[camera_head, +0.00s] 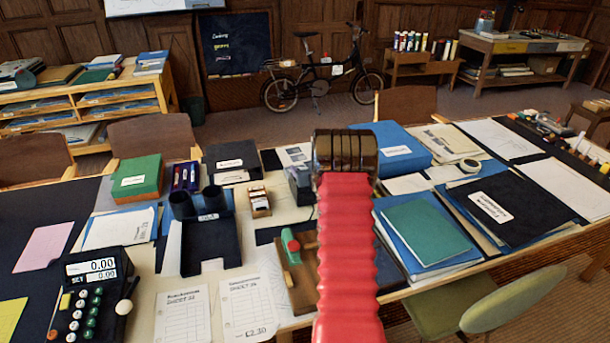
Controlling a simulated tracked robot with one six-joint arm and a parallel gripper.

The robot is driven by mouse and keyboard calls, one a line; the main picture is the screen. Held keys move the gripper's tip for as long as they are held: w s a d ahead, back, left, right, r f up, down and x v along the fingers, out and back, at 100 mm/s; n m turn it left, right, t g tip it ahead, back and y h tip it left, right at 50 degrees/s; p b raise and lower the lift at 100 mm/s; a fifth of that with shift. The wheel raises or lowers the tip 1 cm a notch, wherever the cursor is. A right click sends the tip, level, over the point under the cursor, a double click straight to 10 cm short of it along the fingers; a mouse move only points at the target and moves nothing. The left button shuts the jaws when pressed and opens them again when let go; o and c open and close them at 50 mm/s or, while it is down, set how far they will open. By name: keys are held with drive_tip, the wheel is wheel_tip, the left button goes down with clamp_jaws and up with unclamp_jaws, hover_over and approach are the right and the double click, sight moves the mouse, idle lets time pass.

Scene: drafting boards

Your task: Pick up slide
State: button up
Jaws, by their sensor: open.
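I cannot pick out with certainty which thing is the slide. A small wooden base (300,285) with a green and red handled piece (291,246) lies on the long table, just left of my red ribbed arm. My arm reaches forward over the table from the bottom of the picture. At its far end is my gripper (345,153), dark bronze and seen from behind, in front of the blue box (398,148). It is open, and I see nothing held in it. My arm hides a strip of table behind it.
Left of my arm are a black tray (211,243), paper sheets (248,305) and a calculating machine (92,292). Right of it are stacked folders (421,231) and a black labelled folder (508,207). A green chair (446,310) stands at the front right edge. The table is crowded.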

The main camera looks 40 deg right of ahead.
drive_tip(key=shift+c, duration=0.3)
drive_tip(key=c, duration=1.1)
drive_tip(key=shift+c, duration=0.2)
wheel_tip(320, 180, up, 10)
drive_tip(key=shift+r, duration=0.1)
drive_tip(key=shift+a, duration=0.1)
